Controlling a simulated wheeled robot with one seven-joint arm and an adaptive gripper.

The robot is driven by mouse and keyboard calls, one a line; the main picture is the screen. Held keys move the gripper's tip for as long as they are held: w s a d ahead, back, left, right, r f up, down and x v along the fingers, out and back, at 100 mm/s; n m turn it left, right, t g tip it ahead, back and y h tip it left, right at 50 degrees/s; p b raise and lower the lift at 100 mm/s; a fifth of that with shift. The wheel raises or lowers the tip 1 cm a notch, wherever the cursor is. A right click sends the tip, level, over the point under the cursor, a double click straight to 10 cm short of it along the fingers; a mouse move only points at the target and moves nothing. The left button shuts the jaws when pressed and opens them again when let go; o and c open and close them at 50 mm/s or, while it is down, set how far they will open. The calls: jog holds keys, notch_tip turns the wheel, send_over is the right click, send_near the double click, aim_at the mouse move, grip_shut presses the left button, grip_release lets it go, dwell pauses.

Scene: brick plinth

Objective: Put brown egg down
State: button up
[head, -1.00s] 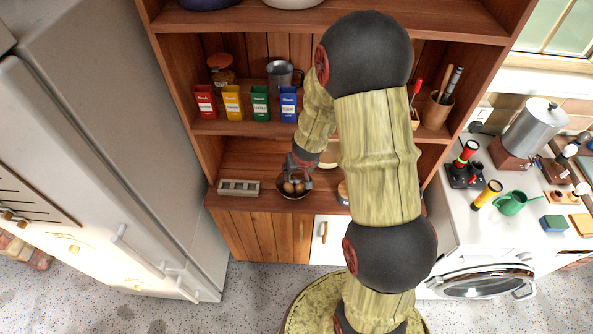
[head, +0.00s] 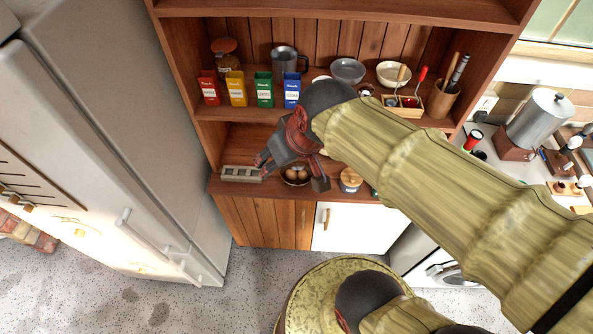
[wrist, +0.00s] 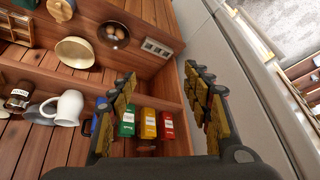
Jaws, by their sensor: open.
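Brown eggs (head: 296,174) lie in a dark round bowl (head: 295,183) on the wooden counter of the hutch. In the wrist view the eggs (wrist: 116,32) sit in the bowl (wrist: 107,40) at the top, apart from my fingers. My gripper (head: 291,176) is above the counter and partly covers the bowl in the head view. In the wrist view my gripper (wrist: 158,78) is open, with nothing between its fingers.
Red, yellow, green and blue packets (head: 264,92) stand on the shelf above. A lidded jar (head: 350,181) stands right of the bowl. The fridge (head: 130,130) is close on the left. Counter front edge and floor are clear.

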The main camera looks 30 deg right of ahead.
jog(key=s+r, duration=0.2)
jog(key=s, duration=0.4)
jog(key=shift+d+r+h, duration=0.15)
jog(key=shift+d+h, duration=0.15)
jog(key=shift+s, duration=0.1)
